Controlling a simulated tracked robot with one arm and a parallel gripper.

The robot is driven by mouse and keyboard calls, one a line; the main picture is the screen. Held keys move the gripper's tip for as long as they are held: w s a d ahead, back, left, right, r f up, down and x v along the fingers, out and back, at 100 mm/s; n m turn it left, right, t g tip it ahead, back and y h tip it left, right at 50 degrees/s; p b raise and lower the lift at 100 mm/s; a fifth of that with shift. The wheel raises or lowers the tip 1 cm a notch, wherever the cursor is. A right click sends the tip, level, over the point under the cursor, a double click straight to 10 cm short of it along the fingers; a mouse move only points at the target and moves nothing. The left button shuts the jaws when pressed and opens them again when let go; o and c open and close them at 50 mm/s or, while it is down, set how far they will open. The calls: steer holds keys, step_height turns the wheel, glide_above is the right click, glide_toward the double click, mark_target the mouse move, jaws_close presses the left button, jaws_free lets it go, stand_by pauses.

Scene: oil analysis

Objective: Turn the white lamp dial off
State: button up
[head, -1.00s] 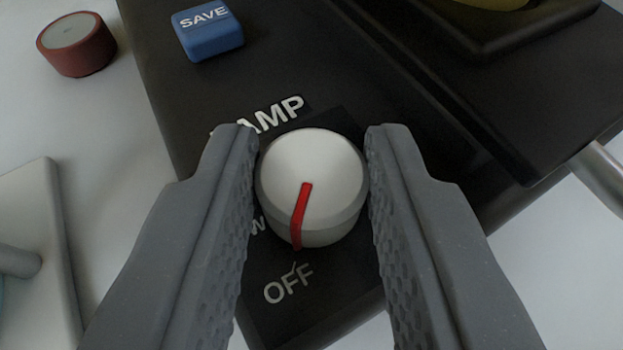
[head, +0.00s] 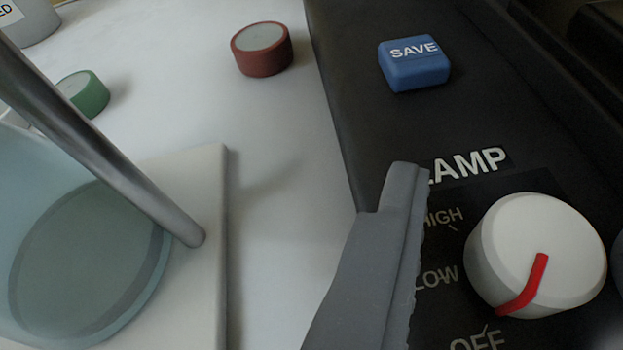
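The white lamp dial (head: 520,240) sits on the black panel at the right of the picture. Its red pointer (head: 535,275) runs down and left toward the OFF mark (head: 478,340), which is partly cut off by the bottom edge. HIGH and LOW marks show left of the dial. My gripper (head: 512,215) is open around the dial. Its left finger stands left of the dial with a clear gap. Only a sliver of what looks like the right finger shows at the right edge, so I cannot tell whether it touches the dial.
A blue SAVE button (head: 415,65) is on the panel above the dial. Left on the white table are a red-rimmed disc (head: 262,48), a green disc (head: 82,94), and a glass vessel (head: 75,260) near a metal rod (head: 110,150) on a white base (head: 212,240).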

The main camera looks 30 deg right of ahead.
steer(key=shift+s+a, duration=0.1)
steer(key=p+v, duration=0.1)
steer(key=v, duration=1.2)
steer(key=shift+a+r+p, duration=0.2)
steer(key=shift+p, duration=0.15)
